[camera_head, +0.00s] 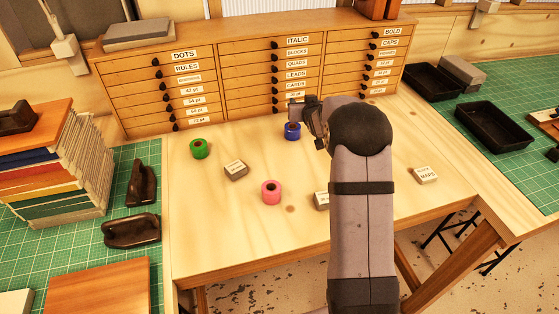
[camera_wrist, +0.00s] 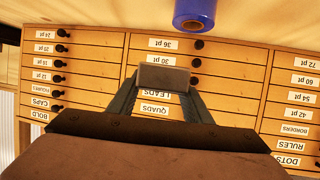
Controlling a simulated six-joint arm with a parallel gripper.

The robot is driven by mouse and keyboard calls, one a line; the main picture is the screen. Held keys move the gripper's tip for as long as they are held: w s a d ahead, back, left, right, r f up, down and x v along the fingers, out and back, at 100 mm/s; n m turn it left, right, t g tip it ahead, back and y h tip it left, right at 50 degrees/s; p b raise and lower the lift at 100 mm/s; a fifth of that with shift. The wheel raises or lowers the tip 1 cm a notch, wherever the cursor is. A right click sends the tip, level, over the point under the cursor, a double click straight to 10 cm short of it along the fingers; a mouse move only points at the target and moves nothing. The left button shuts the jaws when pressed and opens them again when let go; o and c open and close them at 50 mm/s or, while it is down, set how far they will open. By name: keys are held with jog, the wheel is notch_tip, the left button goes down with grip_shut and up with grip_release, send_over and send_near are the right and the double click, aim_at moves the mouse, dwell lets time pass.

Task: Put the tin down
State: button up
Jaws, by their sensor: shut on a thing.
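My gripper (camera_head: 306,111) is shut on a small flat grey tin (camera_wrist: 164,78), which sits between the two fingers in the wrist view. In the head view the gripper is near the front of the drawer cabinet, close to the blue foil roll (camera_head: 292,131), and the tin (camera_head: 296,111) is partly hidden by it. The tin appears held above the table. Three other labelled tins lie on the table: one (camera_head: 236,170) left of centre, one (camera_head: 321,199) partly hidden by my arm, and one marked MAPS (camera_head: 425,175) at right.
A green roll (camera_head: 199,149) and a pink roll (camera_head: 271,192) stand on the wooden table (camera_head: 220,220). The drawer cabinet (camera_head: 215,60) borders the back. Bare wood shows around the rolls and front left.

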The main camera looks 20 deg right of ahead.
jog(key=s+d, duration=0.2)
jog(key=d, duration=0.4)
jog(key=n+g+y+p, duration=0.2)
jog(key=n+g+y, duration=0.2)
jog(key=n+y, duration=0.75)
send_over(274, 162)
jog(key=f, duration=0.1)
jog(key=shift+m+y, duration=0.25)
jog(key=shift+f+p, duration=0.95)
jog(key=shift+f, duration=3.8)
jog(key=shift+f, duration=0.25)
jog(key=o, duration=1.1)
jog(key=shift+r, duration=0.15)
